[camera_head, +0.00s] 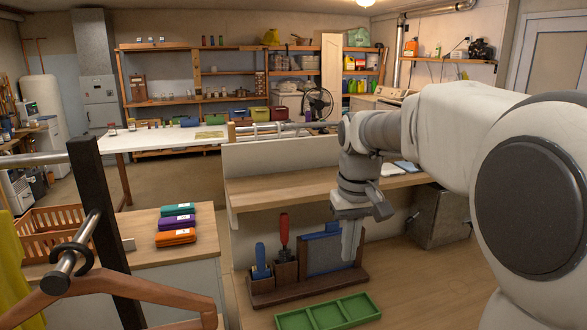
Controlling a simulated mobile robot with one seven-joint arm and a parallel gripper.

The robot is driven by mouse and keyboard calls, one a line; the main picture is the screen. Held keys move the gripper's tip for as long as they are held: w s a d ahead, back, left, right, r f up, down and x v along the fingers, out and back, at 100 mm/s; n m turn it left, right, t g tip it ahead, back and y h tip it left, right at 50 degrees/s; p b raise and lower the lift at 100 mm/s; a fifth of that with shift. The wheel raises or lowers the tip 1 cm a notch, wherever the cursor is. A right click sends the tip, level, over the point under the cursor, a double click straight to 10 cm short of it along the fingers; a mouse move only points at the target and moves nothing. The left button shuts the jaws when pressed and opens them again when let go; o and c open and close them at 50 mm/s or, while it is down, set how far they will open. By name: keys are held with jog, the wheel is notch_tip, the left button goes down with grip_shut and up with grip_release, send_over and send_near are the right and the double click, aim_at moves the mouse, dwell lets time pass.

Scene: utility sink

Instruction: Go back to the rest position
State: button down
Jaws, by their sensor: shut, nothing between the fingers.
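My gripper (350,240) hangs from my arm right of the picture's middle, with its fingers pointing down. It is shut and empty. It shows in front of a brown wooden tool holder (310,289), and overlaps it in the picture. The holder bears a blue-handled tool (260,255), a red-handled tool (284,230) and a blue flat piece (322,247). I cannot tell whether the gripper touches any of these. My white arm fills the right side of the view.
A green divided tray (327,314) lies in front of the holder. Folded cloths (176,224) are stacked on a wooden counter at left, beside an orange basket (45,229). A wooden hanger (135,287) and a dark post (98,215) stand close at left. A wooden ledge (275,190) runs behind the gripper.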

jog(key=s+d+m+t, duration=0.2)
jog(key=s+d+t, duration=0.1)
jog(key=s, duration=1.8)
jog(key=shift+s+d+f+t, duration=0.15)
jog(key=shift+s+f+t, duration=0.2)
jog(key=shift+t, duration=0.45)
